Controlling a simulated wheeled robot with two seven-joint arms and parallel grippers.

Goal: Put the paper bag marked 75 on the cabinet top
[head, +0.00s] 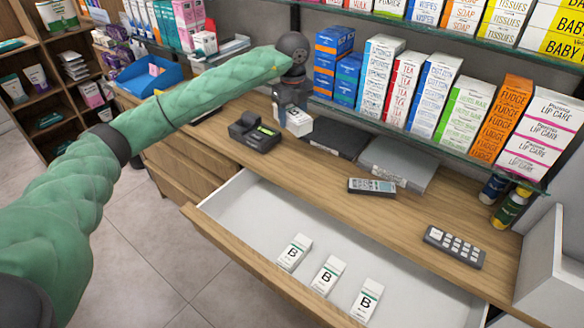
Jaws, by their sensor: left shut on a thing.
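My left gripper (291,104) is shut on a small white item (299,122), held over the wooden counter top (290,160) beside a black device. No marking can be read on the item, so I cannot tell whether it is the paper bag marked 75. No bag with a visible 75 shows elsewhere. I cannot tell which surface the task means by the cabinet top; the wooden top above the open drawer is the nearest one. My right gripper is not in view.
A white drawer (240,212) stands open with three white boxes marked B (327,274). On the counter are a black device (254,133), a grey box (397,163), a remote (371,187) and a keypad (454,246). A glass shelf (430,143) with stocked boxes overhangs the back.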

